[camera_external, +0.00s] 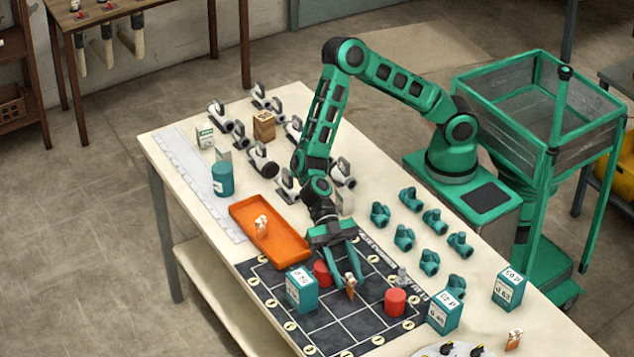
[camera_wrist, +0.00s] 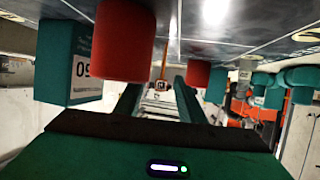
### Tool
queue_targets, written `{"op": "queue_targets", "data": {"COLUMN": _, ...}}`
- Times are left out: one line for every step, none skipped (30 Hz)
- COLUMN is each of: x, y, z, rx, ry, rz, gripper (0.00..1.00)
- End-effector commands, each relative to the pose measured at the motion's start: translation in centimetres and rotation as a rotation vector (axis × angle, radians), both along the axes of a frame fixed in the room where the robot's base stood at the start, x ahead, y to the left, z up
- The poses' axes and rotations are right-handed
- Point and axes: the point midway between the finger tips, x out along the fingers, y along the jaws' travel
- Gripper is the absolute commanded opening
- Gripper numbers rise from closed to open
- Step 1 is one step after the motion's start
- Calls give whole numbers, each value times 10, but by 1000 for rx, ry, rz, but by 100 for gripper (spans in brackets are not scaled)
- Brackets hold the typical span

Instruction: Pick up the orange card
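A small orange-and-white piece, which looks like the orange card (camera_external: 350,288), stands on the dark gridded mat (camera_external: 358,325). My gripper (camera_external: 349,274) reaches down to it from behind, with its fingers apart. In the wrist view, my gripper (camera_wrist: 158,90) shows two separated fingers, with the small orange card (camera_wrist: 163,68) in the gap beyond them. I see no contact between fingers and card. Similar small orange-and-white pieces stand in the orange tray (camera_external: 285,247) and near the table's right end (camera_external: 514,339).
Red cylinders stand on both sides of my fingers, one left (camera_external: 322,273) and one right (camera_external: 396,302). A teal box (camera_external: 301,289) stands close on the left, another (camera_external: 444,312) at the mat's right. Teal pipe fittings (camera_external: 404,237) stand behind. The mat's front is mostly clear.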

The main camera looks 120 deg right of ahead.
Motion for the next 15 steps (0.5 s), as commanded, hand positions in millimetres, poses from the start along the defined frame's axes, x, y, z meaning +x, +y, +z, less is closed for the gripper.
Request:
{"op": "queue_targets", "data": {"x": 1, "y": 8, "z": -3, "rx": 2, "ry": 0, "rz": 2, "gripper": 36}}
{"op": "queue_targets", "data": {"x": 1, "y": 11, "z": -4, "rx": 1, "ry": 1, "rz": 1, "gripper": 36}}
{"op": "queue_targets", "data": {"x": 2, "y": 15, "z": -6, "rx": 1, "ry": 1, "rz": 1, "gripper": 36}}
{"op": "queue_targets", "data": {"x": 3, "y": 17, "z": -7, "rx": 1, "ry": 1, "rz": 1, "gripper": 36}}
{"op": "queue_targets", "data": {"x": 3, "y": 18, "z": -7, "rx": 1, "ry": 0, "rz": 1, "gripper": 36}}
{"op": "queue_targets", "data": {"x": 3, "y": 18, "z": -7, "rx": 1, "ry": 0, "rz": 0, "gripper": 36}}
{"op": "queue_targets", "data": {"x": 3, "y": 18, "z": -7, "rx": 1, "ry": 0, "rz": 0, "gripper": 36}}
{"op": "queue_targets", "data": {"x": 3, "y": 18, "z": -7, "rx": 0, "ry": 0, "rz": 0, "gripper": 36}}
{"op": "queue_targets", "data": {"x": 3, "y": 18, "z": -7, "rx": 0, "ry": 0, "rz": 0, "gripper": 36}}
{"op": "queue_targets", "data": {"x": 3, "y": 18, "z": -7, "rx": 0, "ry": 0, "rz": 0, "gripper": 36}}
{"op": "queue_targets", "data": {"x": 3, "y": 18, "z": -7, "rx": 0, "ry": 0, "rz": 0, "gripper": 36}}
{"op": "queue_targets", "data": {"x": 3, "y": 18, "z": -7, "rx": 0, "ry": 0, "rz": 0, "gripper": 29}}
{"op": "queue_targets", "data": {"x": 3, "y": 18, "z": -7, "rx": 0, "ry": 0, "rz": 0, "gripper": 22}}
{"op": "queue_targets", "data": {"x": 3, "y": 18, "z": -7, "rx": 0, "ry": 0, "rz": 0, "gripper": 14}}
{"op": "queue_targets", "data": {"x": 3, "y": 18, "z": -7, "rx": 0, "ry": 0, "rz": 0, "gripper": 5}}
